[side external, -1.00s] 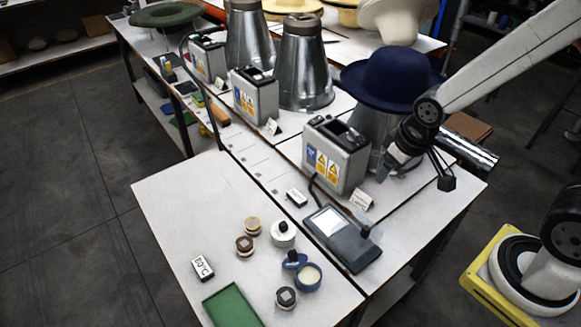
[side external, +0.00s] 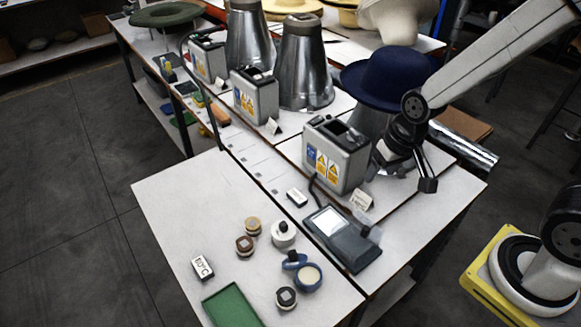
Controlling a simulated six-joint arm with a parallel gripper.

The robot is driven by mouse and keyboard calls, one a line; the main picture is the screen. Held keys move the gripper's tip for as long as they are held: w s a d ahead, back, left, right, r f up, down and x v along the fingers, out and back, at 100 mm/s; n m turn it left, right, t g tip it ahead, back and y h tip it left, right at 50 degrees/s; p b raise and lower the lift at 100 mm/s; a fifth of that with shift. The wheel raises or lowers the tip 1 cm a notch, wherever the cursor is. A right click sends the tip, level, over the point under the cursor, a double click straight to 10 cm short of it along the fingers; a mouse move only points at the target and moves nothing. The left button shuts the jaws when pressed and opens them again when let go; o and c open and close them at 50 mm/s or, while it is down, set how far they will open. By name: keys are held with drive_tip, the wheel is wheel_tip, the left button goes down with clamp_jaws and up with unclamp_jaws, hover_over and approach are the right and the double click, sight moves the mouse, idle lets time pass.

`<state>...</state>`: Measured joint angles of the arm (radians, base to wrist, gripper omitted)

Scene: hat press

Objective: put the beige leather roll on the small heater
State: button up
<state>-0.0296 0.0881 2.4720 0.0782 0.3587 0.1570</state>
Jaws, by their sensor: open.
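A small roll with a beige top (side external: 253,225), which looks like the beige leather roll, stands on the white front table, behind a similar brown roll (side external: 244,245). A dark grey device with a pale plate (side external: 342,238), perhaps the small heater, sits to the right of the rolls near the table's right edge. A blurred pale patch covers its right end. My gripper (side external: 381,157) is open, beside the grey box with warning labels and below the blue hat. It is up and to the right of the rolls, well apart from them. Its fingertips are blurred and partly hidden.
The grey box (side external: 337,155) and the blue hat (side external: 387,77) on its metal stand are close to my gripper. A white pot (side external: 283,233), a blue pot (side external: 303,274), a dark-topped roll (side external: 286,298) and a green tray (side external: 232,306) crowd the front table.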

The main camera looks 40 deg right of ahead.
drive_tip(key=w+a+f+m+y, duration=0.2)
drive_tip(key=w+a+f+m, duration=0.2)
drive_tip(key=w+a+m, duration=0.5)
drive_tip(key=m+y, duration=0.2)
drive_tip(key=m, duration=0.9)
approach(252, 223)
drive_tip(key=a+f, duration=0.1)
drive_tip(key=f, duration=0.1)
drive_tip(key=shift+w+a+f+g, duration=0.2)
drive_tip(key=shift+w+a+f, duration=0.15)
drive_tip(key=shift+f, duration=0.2)
drive_tip(key=shift+w+a+f+g, duration=0.25)
drive_tip(key=shift+w+f, duration=0.1)
drive_tip(key=shift+f, duration=0.2)
drive_tip(key=shift+d+x, duration=0.15)
drive_tip(key=shift+x, duration=1.15)
drive_tip(key=shift+d+x, duration=0.1)
drive_tip(key=shift+x, duration=1.2)
drive_tip(key=shift+f, duration=0.15)
clamp_jaws()
